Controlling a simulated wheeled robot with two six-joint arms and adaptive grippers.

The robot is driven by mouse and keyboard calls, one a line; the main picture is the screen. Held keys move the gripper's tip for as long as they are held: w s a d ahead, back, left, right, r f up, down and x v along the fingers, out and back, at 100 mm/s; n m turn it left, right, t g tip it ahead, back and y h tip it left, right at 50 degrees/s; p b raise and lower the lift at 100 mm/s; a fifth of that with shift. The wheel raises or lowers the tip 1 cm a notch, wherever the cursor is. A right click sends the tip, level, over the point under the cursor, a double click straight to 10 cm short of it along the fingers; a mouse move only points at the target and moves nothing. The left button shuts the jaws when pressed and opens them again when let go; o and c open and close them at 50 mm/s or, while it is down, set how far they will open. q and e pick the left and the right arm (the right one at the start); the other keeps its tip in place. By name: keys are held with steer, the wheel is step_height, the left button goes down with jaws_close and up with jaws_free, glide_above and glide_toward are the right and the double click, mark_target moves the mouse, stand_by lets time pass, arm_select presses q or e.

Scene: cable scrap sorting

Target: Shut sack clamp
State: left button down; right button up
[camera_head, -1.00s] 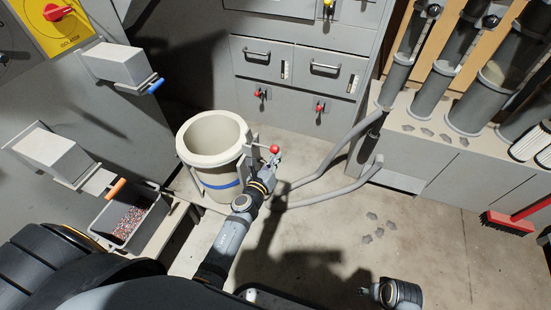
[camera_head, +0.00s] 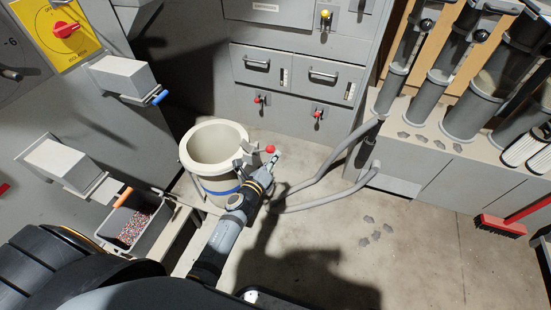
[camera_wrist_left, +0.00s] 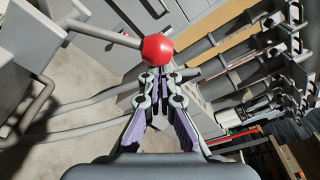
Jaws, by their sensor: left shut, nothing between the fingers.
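The sack clamp's lever ends in a red ball knob (camera_head: 270,149) at the right side of the beige sack collar (camera_head: 216,143), which has a blue band below its rim. My left gripper (camera_head: 275,160) is beside the knob, its fingers shut and empty. In the left wrist view the red knob (camera_wrist_left: 157,49) sits just beyond the fingertips of the left gripper (camera_wrist_left: 158,72), with its grey lever rod running to the upper left. I cannot tell whether the fingertips touch the knob. My right gripper does not show in the head view.
A grey cabinet with drawers (camera_head: 290,72) stands behind the collar. Grey hoses (camera_head: 325,192) run along the floor to the right. A bin of coloured granules (camera_head: 135,226) is at the left. A red broom (camera_head: 502,225) lies at the right. The floor at right centre is mostly clear.

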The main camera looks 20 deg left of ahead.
mark_target(267, 147)
arm_select(q)
steer(key=r+n, duration=0.1)
steer(key=a+r+n+p, duration=0.1)
steer(key=shift+a+r+n, duration=0.1)
steer(key=shift+r+n, duration=0.2)
steer(key=r+n, duration=0.1)
steer(key=a+n+p, duration=0.1)
steer(key=shift+a+r+n+t, duration=0.25)
steer(key=shift+r+n+t, duration=0.05)
steer(key=shift+r+t, duration=0.1)
steer(key=shift+w+a+r+n+t+h+p, duration=0.2)
steer(key=shift+a+r+n, duration=0.25)
steer(key=shift+a+n, duration=0.55)
steer(key=shift+s+a+r+n+t+h+p, duration=0.1)
steer(key=shift+a+r+n+p, duration=0.25)
steer(key=shift+a+n, duration=0.6)
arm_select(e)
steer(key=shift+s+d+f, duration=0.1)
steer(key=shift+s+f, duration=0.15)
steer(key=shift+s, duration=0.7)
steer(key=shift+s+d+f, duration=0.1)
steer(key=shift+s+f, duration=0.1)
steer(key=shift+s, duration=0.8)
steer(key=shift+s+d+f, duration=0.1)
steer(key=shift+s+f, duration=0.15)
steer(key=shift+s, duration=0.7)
arm_select(q)
steer(key=shift+d+n, duration=0.3)
steer(key=shift+n, duration=0.05)
